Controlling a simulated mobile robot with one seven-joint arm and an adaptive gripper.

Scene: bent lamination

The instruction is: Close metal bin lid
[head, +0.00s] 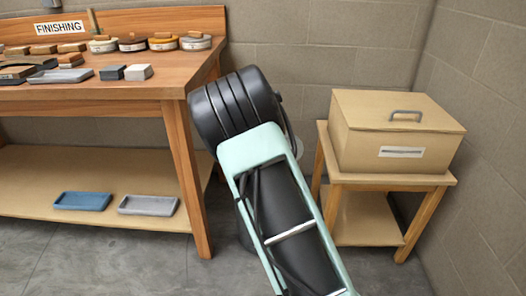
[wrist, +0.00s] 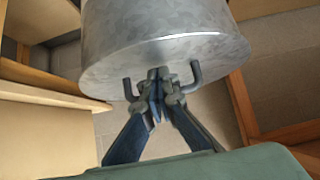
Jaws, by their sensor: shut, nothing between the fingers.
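In the wrist view, a round grey metal piece with a flat face and a curved side, which looks like part of the metal bin (wrist: 150,40), fills the top. A dark bent handle (wrist: 195,75) stands out from its lower edge. My gripper (wrist: 157,90) is shut with its fingertips close together between the two visible handle ends. I cannot tell whether the fingers touch the handle or the metal. How far the lid stands open is hidden.
A wooden workbench (head: 150,88) with several tools and blocks stands left, with two trays on its lower shelf. A beige lidded box (head: 375,140) sits on a small wooden stand (head: 322,150) at right, near the walls. Grey floor (head: 120,262) is clear in front of the bench.

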